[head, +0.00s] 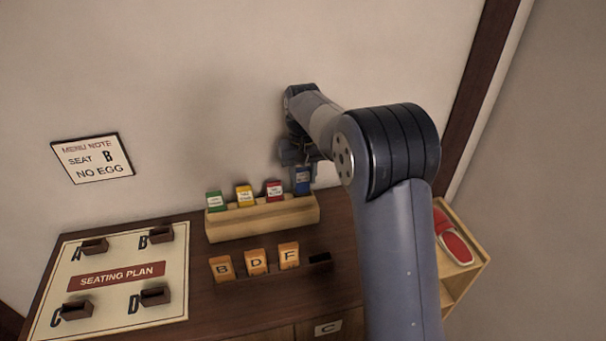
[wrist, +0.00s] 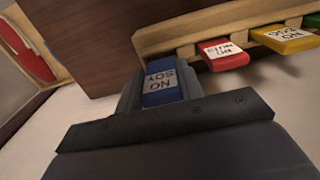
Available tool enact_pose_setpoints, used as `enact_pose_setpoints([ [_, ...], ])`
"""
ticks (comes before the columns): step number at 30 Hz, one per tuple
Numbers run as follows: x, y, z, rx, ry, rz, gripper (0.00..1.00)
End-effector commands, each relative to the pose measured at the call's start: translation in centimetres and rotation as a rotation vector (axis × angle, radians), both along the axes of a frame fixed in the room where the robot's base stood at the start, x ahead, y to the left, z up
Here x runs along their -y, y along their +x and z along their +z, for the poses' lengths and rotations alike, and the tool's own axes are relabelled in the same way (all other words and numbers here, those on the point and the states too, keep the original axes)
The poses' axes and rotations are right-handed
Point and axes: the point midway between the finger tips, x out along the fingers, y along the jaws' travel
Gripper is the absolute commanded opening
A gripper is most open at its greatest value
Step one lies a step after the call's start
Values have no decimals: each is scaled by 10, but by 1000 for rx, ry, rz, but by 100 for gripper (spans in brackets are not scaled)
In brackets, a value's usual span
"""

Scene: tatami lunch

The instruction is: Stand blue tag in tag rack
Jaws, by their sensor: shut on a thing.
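The blue tag (head: 302,180) is upright at the right end of the wooden tag rack (head: 262,220) in the head view.
Orange tags (head: 256,262) lettered B, D and F stand in front of the rack, beside an empty dark slot (head: 319,258). A seating plan board (head: 60,280) with several dark holders lies at left. The wall (head: 200,80) is close behind the rack. A shelf with red slippers (head: 455,246) is at right.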

Motion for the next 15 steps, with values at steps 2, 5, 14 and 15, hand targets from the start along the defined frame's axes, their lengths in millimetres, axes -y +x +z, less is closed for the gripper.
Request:
enact_pose_setpoints([
  [2, 0, 0, 0, 0, 0, 0, 14],
  [5, 0, 0, 0, 0, 0, 0, 14],
  [14, 0, 0, -6, 0, 0, 0, 14],
  [15, 0, 0, -7, 0, 0, 0, 14],
])
